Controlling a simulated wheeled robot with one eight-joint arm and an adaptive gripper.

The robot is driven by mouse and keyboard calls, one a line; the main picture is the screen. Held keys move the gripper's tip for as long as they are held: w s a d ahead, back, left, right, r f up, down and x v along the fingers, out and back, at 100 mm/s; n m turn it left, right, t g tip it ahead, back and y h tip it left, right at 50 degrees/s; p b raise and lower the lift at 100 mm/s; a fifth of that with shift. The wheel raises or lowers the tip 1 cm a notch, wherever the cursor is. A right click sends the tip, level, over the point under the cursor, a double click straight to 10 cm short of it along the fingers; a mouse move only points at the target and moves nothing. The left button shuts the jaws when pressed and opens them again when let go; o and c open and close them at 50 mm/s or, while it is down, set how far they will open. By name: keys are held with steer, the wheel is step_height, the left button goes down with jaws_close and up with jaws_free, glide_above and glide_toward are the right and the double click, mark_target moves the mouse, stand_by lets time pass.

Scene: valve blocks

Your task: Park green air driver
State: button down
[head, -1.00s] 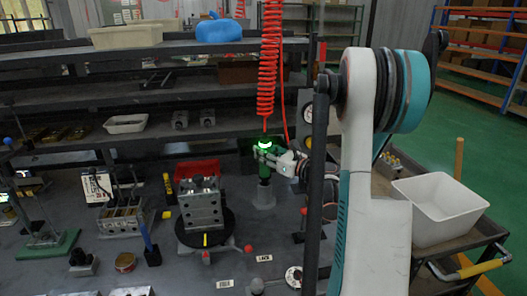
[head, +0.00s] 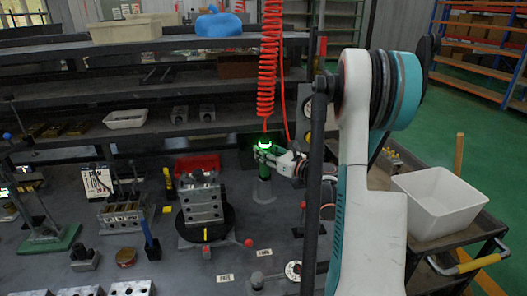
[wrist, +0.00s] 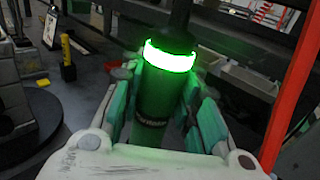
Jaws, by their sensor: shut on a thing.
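The green air driver (head: 265,168) hangs upright below a red coiled hose (head: 267,65), with a glowing green ring near its top. In the wrist view the driver (wrist: 158,95) stands between my gripper's green-padded fingers, its lit ring just above them. My gripper (head: 268,156) is shut on the driver's body from the right.
A valve block (head: 202,205) on a black round turntable stands left of the driver. A red bin (head: 198,163) is behind it. A white tub (head: 440,203) sits on a cart at right. Shelves rise behind the bench. Small white labels lie in front.

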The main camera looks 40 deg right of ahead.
steer(key=shift+s+a+f, duration=0.1)
steer(key=shift+f, duration=0.3)
stand_by(0.3)
steer(key=c, duration=1.1)
jaws_free()
steer(key=shift+s, duration=0.1)
steer(key=s+d, duration=0.1)
steer(key=s, duration=0.6)
steer(key=shift+s, duration=0.4)
steer(key=shift+r, duration=0.15)
